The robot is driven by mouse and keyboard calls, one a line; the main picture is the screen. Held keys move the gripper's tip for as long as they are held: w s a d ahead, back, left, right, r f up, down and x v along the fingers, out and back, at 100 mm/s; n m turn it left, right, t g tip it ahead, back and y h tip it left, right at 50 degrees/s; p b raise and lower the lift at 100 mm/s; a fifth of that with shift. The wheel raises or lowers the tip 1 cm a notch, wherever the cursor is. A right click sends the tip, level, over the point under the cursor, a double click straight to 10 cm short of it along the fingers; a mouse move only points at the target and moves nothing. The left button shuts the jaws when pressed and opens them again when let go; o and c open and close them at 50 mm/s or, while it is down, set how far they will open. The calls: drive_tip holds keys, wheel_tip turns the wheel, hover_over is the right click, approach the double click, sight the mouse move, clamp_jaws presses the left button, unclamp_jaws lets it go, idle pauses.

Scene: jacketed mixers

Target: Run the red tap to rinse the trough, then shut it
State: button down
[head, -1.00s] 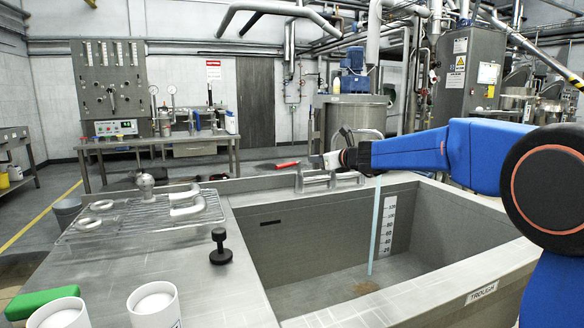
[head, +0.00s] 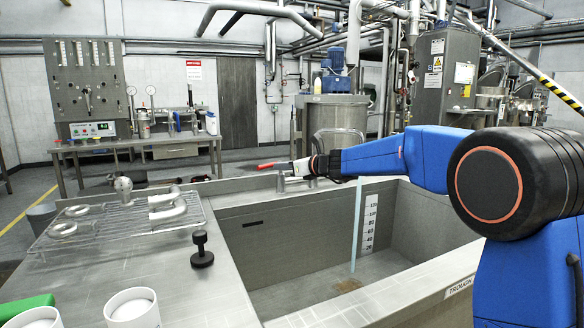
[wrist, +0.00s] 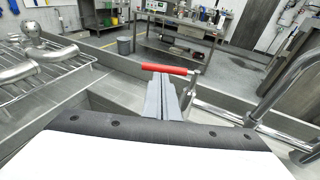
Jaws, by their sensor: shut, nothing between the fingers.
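The red tap handle (head: 267,166) sits at the back edge of the trough (head: 410,287). In the wrist view the red handle (wrist: 166,69) lies crosswise at the tips of my gripper (wrist: 165,82). My gripper (head: 290,164) is shut with nothing between its fingers, close against the handle; whether it touches, I cannot tell. A pale blue stream of water (head: 357,225) falls into the trough. A brown patch (head: 348,285) lies on the trough floor below the stream. A scale strip (head: 370,222) is on the far wall. My forearm hides part of the tap pipework.
A wire rack (head: 105,232) with metal fittings lies on the bench left of the trough. A black knob (head: 201,249) stands near the trough's left edge. White pots (head: 132,305) and a green object (head: 25,307) are at the front left. Metal pipework (wrist: 275,85) rises right of my gripper.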

sight(267, 166)
drive_tip(key=shift+x, duration=2.3)
